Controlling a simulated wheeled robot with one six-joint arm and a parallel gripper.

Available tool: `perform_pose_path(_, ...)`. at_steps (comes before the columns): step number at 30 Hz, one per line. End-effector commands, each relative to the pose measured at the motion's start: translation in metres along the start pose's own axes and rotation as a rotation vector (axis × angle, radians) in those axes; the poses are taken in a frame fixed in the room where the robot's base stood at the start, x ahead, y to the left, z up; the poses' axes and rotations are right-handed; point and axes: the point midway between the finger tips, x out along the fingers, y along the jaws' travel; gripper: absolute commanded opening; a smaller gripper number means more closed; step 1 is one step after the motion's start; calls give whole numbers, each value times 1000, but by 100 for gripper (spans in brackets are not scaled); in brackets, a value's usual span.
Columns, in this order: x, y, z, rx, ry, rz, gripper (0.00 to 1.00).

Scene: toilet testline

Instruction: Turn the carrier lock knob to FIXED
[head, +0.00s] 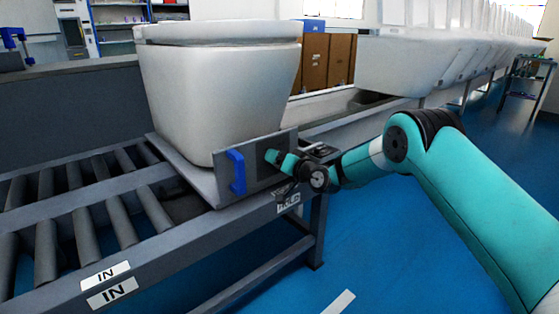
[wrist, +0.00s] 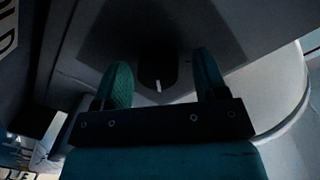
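The carrier lock knob (wrist: 157,72) is a dark round knob with a short white mark, seen in the wrist view on a grey panel. The mark points almost straight down in that picture. My gripper (wrist: 164,76) is open, with one teal finger on each side of the knob and gaps between fingers and knob. In the head view my gripper (head: 273,157) is at the dark panel (head: 258,176) on the carrier's front, beside a blue handle (head: 237,172). The knob is hidden there behind my gripper. I cannot read a FIXED label.
A white toilet (head: 218,90) stands on the carrier. The roller conveyor (head: 125,215) runs left, with IN labels (head: 107,275) on its rail. A partly covered label (head: 289,204) is on the frame below my wrist. Blue floor (head: 385,260) is open at the front right.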

Motion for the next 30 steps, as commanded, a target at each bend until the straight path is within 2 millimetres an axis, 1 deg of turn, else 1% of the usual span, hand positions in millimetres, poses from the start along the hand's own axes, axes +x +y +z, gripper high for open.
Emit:
perform_pose_path(7,-2,1,-2,-1,2,1,66)
perform_pose_path(11,-13,0,-3,-1,2,2,66)
perform_pose_path(14,-31,0,-4,1,2,5,66)
perform_pose_path(24,-117,1,-1,4,1,6,66)
perform_pose_path(27,-138,2,0,5,0,5,66)
perform_pose_path(30,-155,1,0,4,1,3,66)
